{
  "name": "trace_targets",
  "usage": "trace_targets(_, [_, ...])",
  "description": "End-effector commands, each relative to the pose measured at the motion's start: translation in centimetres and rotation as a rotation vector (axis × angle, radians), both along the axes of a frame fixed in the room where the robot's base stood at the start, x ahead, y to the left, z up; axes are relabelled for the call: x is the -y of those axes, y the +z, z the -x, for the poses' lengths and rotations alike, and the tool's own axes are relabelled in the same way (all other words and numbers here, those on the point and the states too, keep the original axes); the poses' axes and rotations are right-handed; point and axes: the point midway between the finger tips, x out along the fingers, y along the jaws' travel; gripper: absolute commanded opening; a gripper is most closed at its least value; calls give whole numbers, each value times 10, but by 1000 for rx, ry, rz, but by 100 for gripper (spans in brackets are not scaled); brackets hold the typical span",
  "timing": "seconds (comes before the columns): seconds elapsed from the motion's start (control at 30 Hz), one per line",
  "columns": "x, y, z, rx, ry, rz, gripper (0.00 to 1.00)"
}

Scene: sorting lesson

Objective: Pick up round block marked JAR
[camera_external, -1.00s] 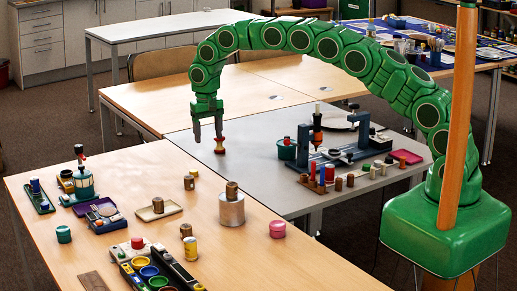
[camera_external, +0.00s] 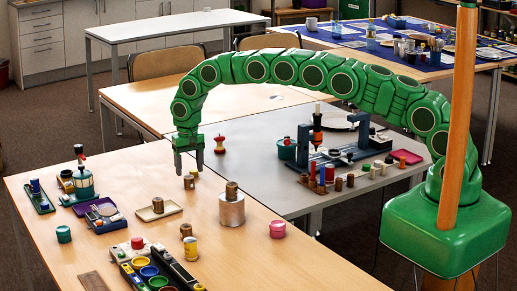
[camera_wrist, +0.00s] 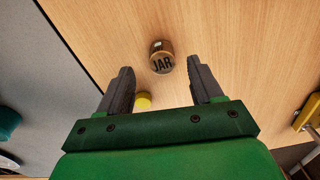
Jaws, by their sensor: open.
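The round block marked JAR (camera_wrist: 161,62) is a small wooden cylinder with dark letters on its top, on the light wood table. In the wrist view it lies between and slightly beyond the fingertips of my gripper (camera_wrist: 160,72), which is open and empty. In the external view my gripper (camera_external: 189,170) points down above the table, and a small brown block (camera_external: 189,183), likely the same one, stands just below it. No contact with the block is visible. A yellow round piece (camera_wrist: 143,101) sits close by, partly hidden behind my gripper.
A grey silver cylinder (camera_external: 231,211) with a brown block on top and a cream tray (camera_external: 158,211) stand nearby on the wood table. A yellow metal-looking item (camera_wrist: 308,112) is at the right in the wrist view.

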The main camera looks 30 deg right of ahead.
Motion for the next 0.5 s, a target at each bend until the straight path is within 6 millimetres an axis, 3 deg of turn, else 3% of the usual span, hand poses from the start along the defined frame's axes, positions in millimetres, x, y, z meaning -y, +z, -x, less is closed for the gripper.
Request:
trace_targets(0.3, [-3,-39,2,-2,0,1,66])
trace_targets(0.5, [-3,-44,1,0,0,0,66])
